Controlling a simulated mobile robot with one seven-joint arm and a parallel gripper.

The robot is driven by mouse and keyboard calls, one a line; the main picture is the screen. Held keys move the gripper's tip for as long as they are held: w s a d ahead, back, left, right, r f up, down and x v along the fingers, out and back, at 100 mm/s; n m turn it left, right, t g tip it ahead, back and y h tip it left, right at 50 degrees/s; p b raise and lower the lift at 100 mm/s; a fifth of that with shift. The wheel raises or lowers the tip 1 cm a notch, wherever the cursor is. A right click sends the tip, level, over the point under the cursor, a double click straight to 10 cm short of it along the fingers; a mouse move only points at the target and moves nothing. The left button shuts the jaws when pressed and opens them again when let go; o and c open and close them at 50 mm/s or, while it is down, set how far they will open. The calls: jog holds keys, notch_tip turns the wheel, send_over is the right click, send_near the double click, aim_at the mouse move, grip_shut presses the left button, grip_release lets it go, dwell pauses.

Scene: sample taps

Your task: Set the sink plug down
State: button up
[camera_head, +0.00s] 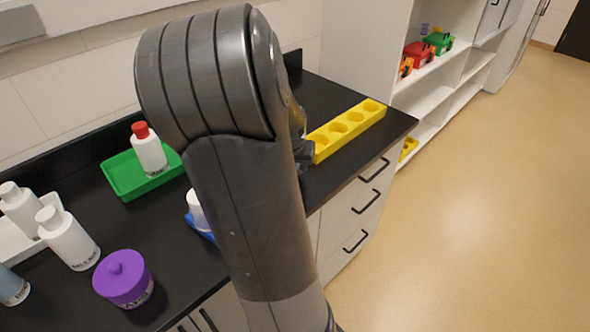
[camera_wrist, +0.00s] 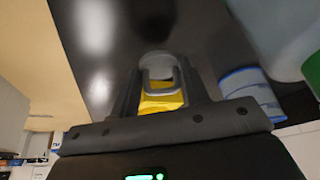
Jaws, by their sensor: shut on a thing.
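In the wrist view, the sink plug appears to be the pale grey rounded piece (camera_wrist: 157,60) between my fingertips. My gripper (camera_wrist: 160,78) is shut on it. The black worktop lies behind the plug in that view; I cannot tell whether the plug touches it. In the head view my arm hides the plug and most of the gripper, which is near the left end of the yellow rack (camera_head: 347,131). A yellow patch (camera_wrist: 162,102) shows between the fingers in the wrist view.
On the black worktop (camera_head: 180,232) stand a red-capped bottle (camera_head: 149,155) on a green tray (camera_head: 115,176), a purple lidded jar (camera_head: 124,282), white bottles (camera_head: 68,240) and a partly hidden blue item (camera_head: 203,233). Bare worktop shows behind the yellow rack. Open shelves (camera_head: 428,101) stand at right.

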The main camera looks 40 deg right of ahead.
jog(key=shift+f, duration=1.2)
jog(key=shift+f, duration=0.1)
jog(key=o, duration=1)
jog(key=shift+a+r, duration=0.25)
jog(key=shift+r, duration=0.45)
jog(key=shift+v, duration=5.4)
jog(key=shift+s+d, duration=0.1)
